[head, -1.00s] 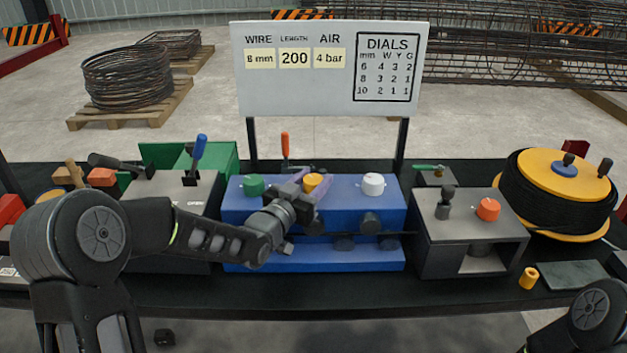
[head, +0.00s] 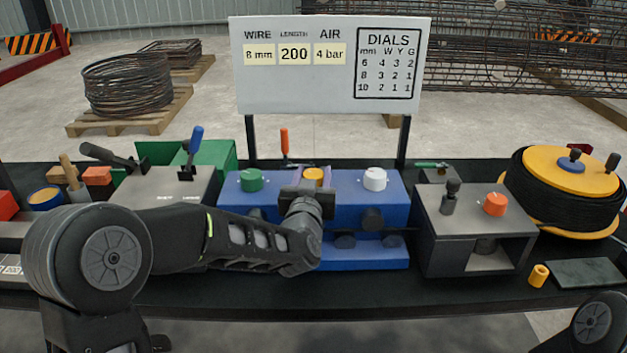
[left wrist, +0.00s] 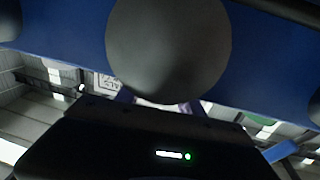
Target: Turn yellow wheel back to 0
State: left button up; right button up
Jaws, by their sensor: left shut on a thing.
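The yellow wheel (head: 313,175) is on top of the blue machine (head: 345,204), between a green wheel (head: 251,180) and a white wheel (head: 374,179). My left gripper (head: 313,180) is shut on the yellow wheel, its purple fingers on either side of it. The gripper body hides the wheel's lower front, and I cannot read its setting. The left wrist view shows the blue machine with a large dark knob (left wrist: 168,45) close up, and parts of the purple fingers (left wrist: 158,103) behind it. My right gripper is not in view.
A sign (head: 331,65) with a dials table stands behind the bench. A grey box with an orange knob (head: 495,204) stands right of the machine, and a lever box (head: 180,186) left. A wire spool (head: 568,190) is far right. The bench front is mostly clear.

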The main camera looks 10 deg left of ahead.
pick_arm(q)
jog(key=shift+n+y, duration=0.7)
jog(key=shift+y, duration=0.5)
jog(key=o, duration=1.3)
jog(key=shift+o, duration=0.2)
jog(key=b+v, duration=0.1)
jog(key=v, duration=0.7)
jog(key=shift+r, duration=0.15)
jog(key=shift+w, duration=0.1)
